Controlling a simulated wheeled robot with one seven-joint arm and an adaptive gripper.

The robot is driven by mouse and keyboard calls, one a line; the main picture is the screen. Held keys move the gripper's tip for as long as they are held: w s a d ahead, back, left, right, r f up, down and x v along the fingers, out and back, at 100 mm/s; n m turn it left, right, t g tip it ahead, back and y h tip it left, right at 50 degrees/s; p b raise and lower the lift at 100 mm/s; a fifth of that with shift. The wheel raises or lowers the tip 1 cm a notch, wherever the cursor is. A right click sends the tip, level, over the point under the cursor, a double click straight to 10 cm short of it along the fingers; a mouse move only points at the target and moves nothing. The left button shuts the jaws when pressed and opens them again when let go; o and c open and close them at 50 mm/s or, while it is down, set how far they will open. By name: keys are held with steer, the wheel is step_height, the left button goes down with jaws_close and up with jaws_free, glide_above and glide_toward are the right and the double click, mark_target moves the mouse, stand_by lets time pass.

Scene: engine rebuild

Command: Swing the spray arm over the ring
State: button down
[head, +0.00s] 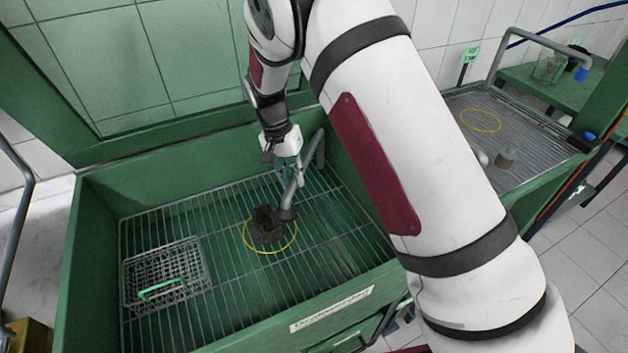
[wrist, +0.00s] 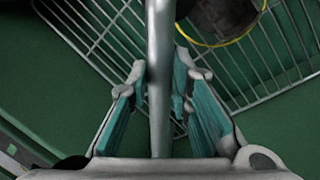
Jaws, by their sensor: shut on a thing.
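The spray arm (head: 294,190) is a grey bent pipe rising at the back right of the green wash basin. Its dark nozzle end (head: 287,214) appears at the upper right edge of the yellow ring (head: 247,247), beside a dark, dirty part (head: 266,225) standing inside the ring. My gripper (head: 291,170) is shut on the spray arm's pipe. In the wrist view the pipe (wrist: 160,75) runs between the teal finger pads of my gripper (wrist: 162,95). The ring (wrist: 236,40) and the dark part (wrist: 222,14) show at the upper right there; the nozzle is out of frame.
A wire basket (head: 165,278) with a green handle sits at the left on the basin's grate (head: 225,305). Green basin walls (head: 95,240) enclose the grate.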

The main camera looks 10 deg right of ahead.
steer(key=shift+w+a+m+b, duration=0.4)
steer(key=shift+w+a+b, duration=0.1)
steer(key=shift+a, duration=0.2)
steer(key=shift+w+a+m+b, duration=0.4)
steer(key=shift+w+a+b, duration=0.05)
steer(key=shift+a, duration=0.3)
steer(key=shift+w+a+m+b, duration=0.4)
steer(key=shift+w+a+b, duration=0.1)
steer(key=shift+a, duration=0.2)
steer(key=c, duration=1.4)
jaws_free()
steer(key=shift+w+a, duration=0.1)
steer(key=shift+c, duration=0.2)
